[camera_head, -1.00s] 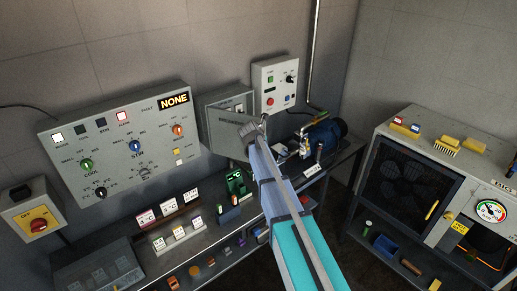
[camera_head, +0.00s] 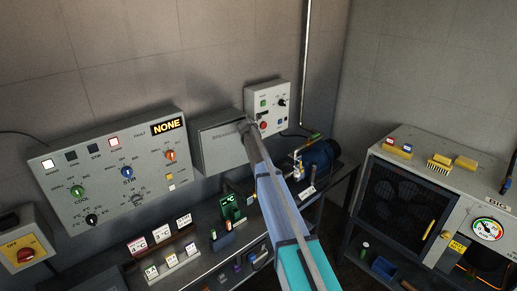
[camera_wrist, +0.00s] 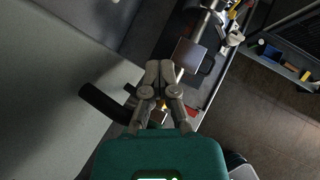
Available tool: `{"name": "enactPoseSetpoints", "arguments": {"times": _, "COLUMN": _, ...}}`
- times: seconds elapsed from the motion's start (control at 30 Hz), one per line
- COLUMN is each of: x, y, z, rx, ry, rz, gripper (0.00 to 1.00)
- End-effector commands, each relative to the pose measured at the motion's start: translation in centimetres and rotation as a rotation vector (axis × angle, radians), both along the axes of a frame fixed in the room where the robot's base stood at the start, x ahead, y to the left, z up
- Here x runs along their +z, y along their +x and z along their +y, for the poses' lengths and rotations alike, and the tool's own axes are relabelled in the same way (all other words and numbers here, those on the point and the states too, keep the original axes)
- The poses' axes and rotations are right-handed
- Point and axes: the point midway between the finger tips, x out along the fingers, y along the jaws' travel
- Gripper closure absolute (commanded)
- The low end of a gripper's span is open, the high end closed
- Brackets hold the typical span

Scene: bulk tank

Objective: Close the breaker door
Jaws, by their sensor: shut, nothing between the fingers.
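The grey breaker box (camera_head: 203,150) is on the back wall, between the large control panel and a smaller panel. Its door (camera_head: 222,143), with lettering near the top, covers the front, and no breakers show inside. I cannot tell whether it is flush or slightly ajar. My gripper (camera_head: 243,126) is at the door's upper right side, partly covering that edge. In the wrist view my gripper (camera_wrist: 159,72) is shut and empty. A large pale flat surface (camera_wrist: 50,90) lies left of the fingers, with a black bar (camera_wrist: 105,104) beside them; contact is unclear.
The control panel (camera_head: 110,168) reading NONE is left of the box. A small panel (camera_head: 268,105) with buttons is close on the right. Below, a bench (camera_head: 200,243) holds labelled cards, small parts and a blue motor (camera_head: 320,155). A grey machine (camera_head: 430,200) stands at right.

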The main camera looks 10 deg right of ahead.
Motion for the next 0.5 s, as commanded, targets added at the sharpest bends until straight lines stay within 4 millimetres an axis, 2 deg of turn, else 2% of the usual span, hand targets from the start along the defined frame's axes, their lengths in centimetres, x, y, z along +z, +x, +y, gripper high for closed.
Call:
{"name": "enactPoseSetpoints", "arguments": {"times": 0.03, "x": -0.1, "y": 1.5, "z": 1.1, "rx": 0.007, "ry": 0.006, "rz": 0.001, "gripper": 1.00}}
{"name": "enactPoseSetpoints", "arguments": {"times": 0.2, "x": -0.1, "y": 3.9, "z": 2.4, "rx": 0.008, "ry": 0.007, "rz": 0.003, "gripper": 1.00}}
{"name": "enactPoseSetpoints", "arguments": {"times": 0.5, "x": -0.1, "y": 5.7, "z": 3.8, "rx": 0.014, "ry": 0.009, "rz": -0.002, "gripper": 1.00}}
